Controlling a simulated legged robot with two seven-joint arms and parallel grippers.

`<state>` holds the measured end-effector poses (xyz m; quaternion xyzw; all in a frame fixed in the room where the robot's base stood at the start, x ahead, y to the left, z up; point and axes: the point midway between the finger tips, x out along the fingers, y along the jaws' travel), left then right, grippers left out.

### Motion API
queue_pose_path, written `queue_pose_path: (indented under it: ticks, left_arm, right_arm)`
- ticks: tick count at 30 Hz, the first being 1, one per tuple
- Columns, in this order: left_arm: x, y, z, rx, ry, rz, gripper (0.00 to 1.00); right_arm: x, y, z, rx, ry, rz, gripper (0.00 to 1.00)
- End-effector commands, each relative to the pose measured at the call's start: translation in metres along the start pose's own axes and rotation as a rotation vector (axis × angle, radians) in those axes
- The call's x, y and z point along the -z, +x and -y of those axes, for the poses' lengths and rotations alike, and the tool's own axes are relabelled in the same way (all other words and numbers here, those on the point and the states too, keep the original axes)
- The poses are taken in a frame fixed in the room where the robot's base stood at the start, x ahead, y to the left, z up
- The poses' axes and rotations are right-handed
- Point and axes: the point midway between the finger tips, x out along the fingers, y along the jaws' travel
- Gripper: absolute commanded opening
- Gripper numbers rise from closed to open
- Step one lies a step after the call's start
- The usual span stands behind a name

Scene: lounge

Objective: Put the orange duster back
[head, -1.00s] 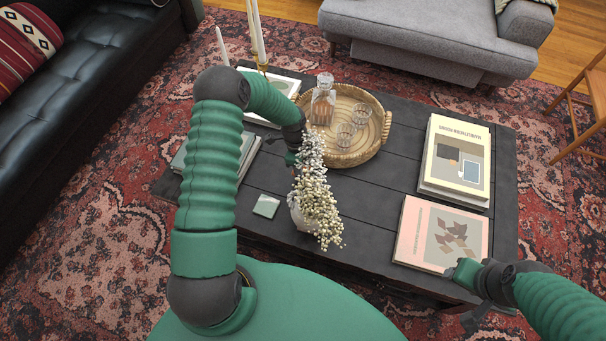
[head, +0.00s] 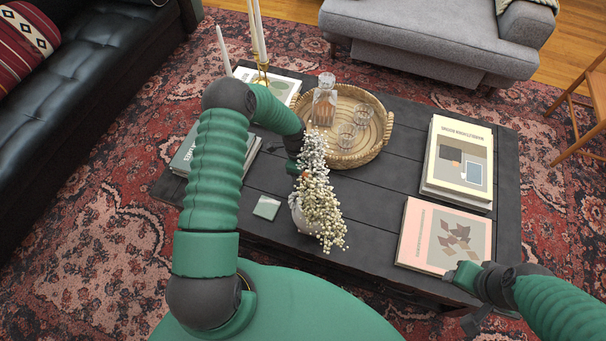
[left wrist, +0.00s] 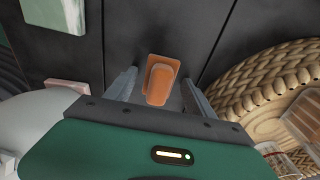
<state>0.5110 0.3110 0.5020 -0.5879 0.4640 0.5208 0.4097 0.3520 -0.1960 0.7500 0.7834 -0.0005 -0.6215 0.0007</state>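The orange duster (left wrist: 160,80) shows in the left wrist view as a flat orange piece with a rounded raised part, over the dark tabletop. My left gripper (left wrist: 158,92) has its two fingers apart, one on each side of the duster, with gaps between. It is not clear whether the fingers are level with the duster or above it. In the head view my left gripper (head: 296,168) is low behind the white flowers, which hide much of it and the duster. My right gripper (head: 466,290) is near the table's front right edge; its opening is unclear.
The vase of white flowers (head: 319,205) stands close to my left gripper. A woven tray (head: 375,148) with a decanter (head: 324,100) and glasses lies just behind. Books (head: 445,236) lie at the right and left of the dark table (head: 370,200). A coaster (head: 267,207) is at front left.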

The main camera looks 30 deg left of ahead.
Motion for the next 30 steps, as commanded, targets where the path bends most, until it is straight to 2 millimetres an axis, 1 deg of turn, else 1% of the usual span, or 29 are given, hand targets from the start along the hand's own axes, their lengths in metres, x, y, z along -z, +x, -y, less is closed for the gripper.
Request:
queue_pose_path:
  ticks: [6,8,11,14,21,24,27,30]
  left_arm:
    - [0.000,-0.001,0.000,0.001,0.000,0.000,0.63]
    - [0.000,-0.004,0.001,0.002,0.000,0.001,0.63]
    - [0.001,-0.021,0.001,0.004,0.000,0.000,0.63]
    - [0.000,-0.049,0.002,0.005,0.000,0.001,0.63]
    - [0.000,-0.120,0.001,0.005,-0.001,0.001,0.63]
    - [0.000,-0.144,0.001,0.003,-0.001,0.001,0.63]
    - [0.000,-0.161,0.001,0.002,0.000,0.001,0.63]
    - [0.000,-0.169,0.000,0.000,0.000,0.000,0.63]
  right_arm:
    - [0.000,0.001,0.000,0.000,0.000,0.000,0.48]
    - [-0.001,0.002,0.000,0.000,0.000,0.000,0.48]
    - [0.001,-0.005,0.000,0.000,0.000,0.000,0.48]
    - [0.003,-0.013,0.000,0.000,0.000,0.000,0.48]
    - [0.007,-0.031,0.000,0.000,0.000,0.000,0.48]
    - [0.009,-0.036,0.000,0.000,0.000,0.000,0.48]
    - [0.009,-0.039,0.000,0.000,0.000,0.000,0.48]
    - [0.009,-0.040,0.000,0.000,0.000,0.000,0.48]
